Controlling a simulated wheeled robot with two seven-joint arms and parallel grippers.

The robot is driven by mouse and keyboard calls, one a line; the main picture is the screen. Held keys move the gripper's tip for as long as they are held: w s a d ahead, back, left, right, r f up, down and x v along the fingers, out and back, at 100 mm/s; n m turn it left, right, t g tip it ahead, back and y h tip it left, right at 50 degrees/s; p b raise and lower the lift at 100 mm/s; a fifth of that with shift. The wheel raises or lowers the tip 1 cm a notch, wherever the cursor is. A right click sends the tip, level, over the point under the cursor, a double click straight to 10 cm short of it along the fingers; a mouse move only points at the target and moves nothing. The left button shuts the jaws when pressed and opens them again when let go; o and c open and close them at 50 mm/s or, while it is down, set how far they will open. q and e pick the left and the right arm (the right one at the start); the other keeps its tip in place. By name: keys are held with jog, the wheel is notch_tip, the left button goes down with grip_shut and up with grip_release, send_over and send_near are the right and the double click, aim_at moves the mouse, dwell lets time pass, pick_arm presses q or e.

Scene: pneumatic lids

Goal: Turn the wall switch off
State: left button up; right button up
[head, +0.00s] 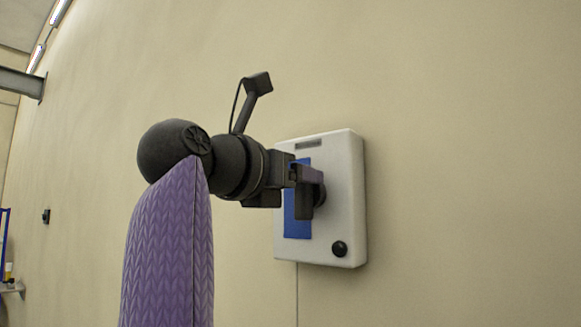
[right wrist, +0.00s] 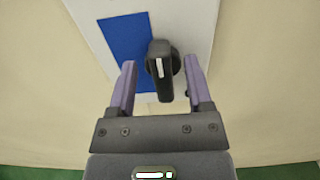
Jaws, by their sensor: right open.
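The wall switch is a white box (head: 345,190) on the beige wall, with a blue panel (head: 297,227) on its face. Its black rotary handle (right wrist: 161,82) has a white mark and appears nearly upright in the right wrist view. My right gripper (head: 312,182) is at the switch, its purple fingers open. In the right wrist view the fingers (right wrist: 160,66) stand on either side of the handle, with visible gaps. In the head view the gripper hides most of the handle. My left gripper is not in view.
A small round black button (head: 340,249) sits at the box's lower right. A thin line runs down the wall below the box. The wall around the box is bare. A shelf (head: 12,288) with small items stands far left.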

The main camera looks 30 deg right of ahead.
jog(key=shift+x, duration=1)
grip_shut()
